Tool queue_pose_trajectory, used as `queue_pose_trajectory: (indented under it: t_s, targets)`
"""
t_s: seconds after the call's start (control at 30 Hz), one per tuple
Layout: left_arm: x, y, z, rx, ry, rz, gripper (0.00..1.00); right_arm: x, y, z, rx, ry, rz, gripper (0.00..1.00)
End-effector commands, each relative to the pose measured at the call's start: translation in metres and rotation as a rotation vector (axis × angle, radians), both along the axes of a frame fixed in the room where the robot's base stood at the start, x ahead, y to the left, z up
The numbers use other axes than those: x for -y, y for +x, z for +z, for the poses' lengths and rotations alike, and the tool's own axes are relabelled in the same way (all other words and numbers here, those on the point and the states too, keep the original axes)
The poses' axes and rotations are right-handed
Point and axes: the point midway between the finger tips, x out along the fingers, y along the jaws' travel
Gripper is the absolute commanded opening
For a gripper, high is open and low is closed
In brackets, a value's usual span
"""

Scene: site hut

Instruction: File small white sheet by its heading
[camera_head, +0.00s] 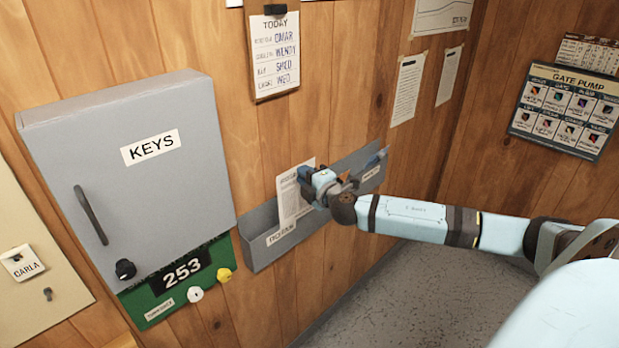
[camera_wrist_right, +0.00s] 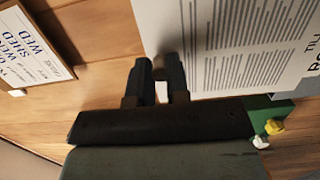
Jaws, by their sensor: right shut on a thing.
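The small white sheet (camera_head: 290,200) is held upright at the wall by my right gripper (camera_head: 314,186). In the right wrist view, the sheet (camera_wrist_right: 225,45) shows lines of print and part of a heading cut off at the right edge. The gripper's two dark fingers (camera_wrist_right: 158,85) meet its left edge. The sheet's lower part overlaps the left section of a long grey wall holder (camera_head: 262,250); I cannot tell if it is inside or in front. The holder's left label (camera_head: 281,233) and right label (camera_head: 371,173) are too small to read surely. My left gripper is not in view.
A grey KEYS cabinet (camera_head: 150,210) with a handle stands out from the wall at left. Below it is a green 253 board (camera_head: 160,300) with white and yellow knobs. A TODAY clipboard (camera_head: 274,80) hangs above. Papers (camera_head: 408,90) are on the wall at right. Floor (camera_head: 390,290) is clear.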

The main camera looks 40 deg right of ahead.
Motion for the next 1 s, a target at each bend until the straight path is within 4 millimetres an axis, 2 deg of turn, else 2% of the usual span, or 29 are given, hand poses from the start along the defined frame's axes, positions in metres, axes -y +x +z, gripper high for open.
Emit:
queue_pose_trajectory:
  t_s: [0.67, 1.0]
  targets:
    - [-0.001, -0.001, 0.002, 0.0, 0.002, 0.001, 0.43, -0.005, 0.062, -0.005, 0.0, 0.001, 0.001, 0.0]
    - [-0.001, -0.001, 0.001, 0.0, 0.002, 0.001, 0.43, -0.005, 0.062, -0.006, -0.001, 0.001, 0.001, 0.0]
